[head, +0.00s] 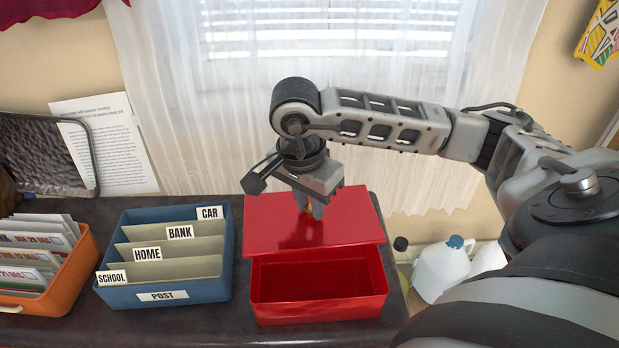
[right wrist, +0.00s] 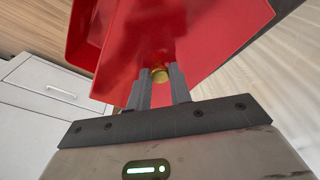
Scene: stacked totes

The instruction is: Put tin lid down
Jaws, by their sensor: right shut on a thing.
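The red tin (head: 320,307) stands on the dark counter, its front part open and looking empty. Its flat red lid (head: 270,222) is over the back part of the tin; I cannot tell whether it touches the rim. My right gripper (head: 312,212) is shut on the lid's small brass knob, which shows between the fingers in the right wrist view (right wrist: 160,75). The lid also fills the upper middle of that view (right wrist: 215,40), with part of the tin at its left (right wrist: 85,30). My left gripper is not in view.
A blue sorter (head: 165,293) with labelled dividers stands left of the tin. An orange box of envelopes (head: 75,275) is at the far left. White jugs (head: 440,270) are beyond the counter's right edge. A curtained window is behind.

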